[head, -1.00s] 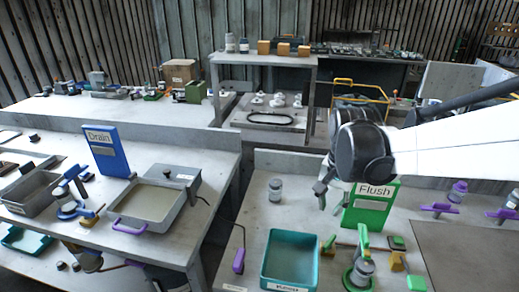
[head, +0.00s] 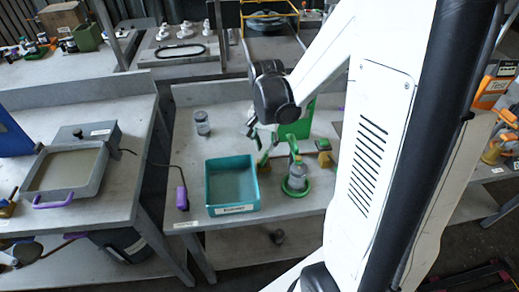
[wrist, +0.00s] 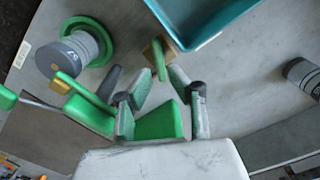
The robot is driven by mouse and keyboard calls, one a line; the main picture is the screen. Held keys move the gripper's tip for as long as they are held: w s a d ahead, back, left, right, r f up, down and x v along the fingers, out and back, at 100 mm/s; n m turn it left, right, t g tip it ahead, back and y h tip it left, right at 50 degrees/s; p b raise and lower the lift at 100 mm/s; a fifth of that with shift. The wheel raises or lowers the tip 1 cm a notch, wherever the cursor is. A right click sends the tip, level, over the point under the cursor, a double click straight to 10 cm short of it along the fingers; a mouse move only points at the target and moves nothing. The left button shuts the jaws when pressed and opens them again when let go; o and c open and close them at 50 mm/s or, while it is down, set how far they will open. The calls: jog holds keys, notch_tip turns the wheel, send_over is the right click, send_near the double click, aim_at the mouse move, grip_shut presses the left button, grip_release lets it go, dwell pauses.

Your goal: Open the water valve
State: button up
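My gripper (head: 256,128) hangs over the bench at the flush station. In the wrist view my gripper (wrist: 145,80) has its fingers apart with nothing held. A brass valve with a green lever (wrist: 159,58) lies just beyond the fingertips, beside the teal bin; contact cannot be told. It also shows in the head view (head: 264,163), partly covered by the gripper. A second brass fitting with green parts (head: 324,154) stands further right; in the wrist view a brass-ended green lever (wrist: 82,97) lies left of the fingers. No label shows which valve carries water.
A teal bin (head: 231,208) stands close in front of the gripper. A grey bottle in a green ring stand (head: 296,178) is to its right. A grey jar (head: 202,122) stands left. A green panel (head: 298,113) is behind. Bare bench lies around the jar.

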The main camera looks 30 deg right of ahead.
aim_at(265, 155)
jog(key=shift+f, duration=2)
grip_shut()
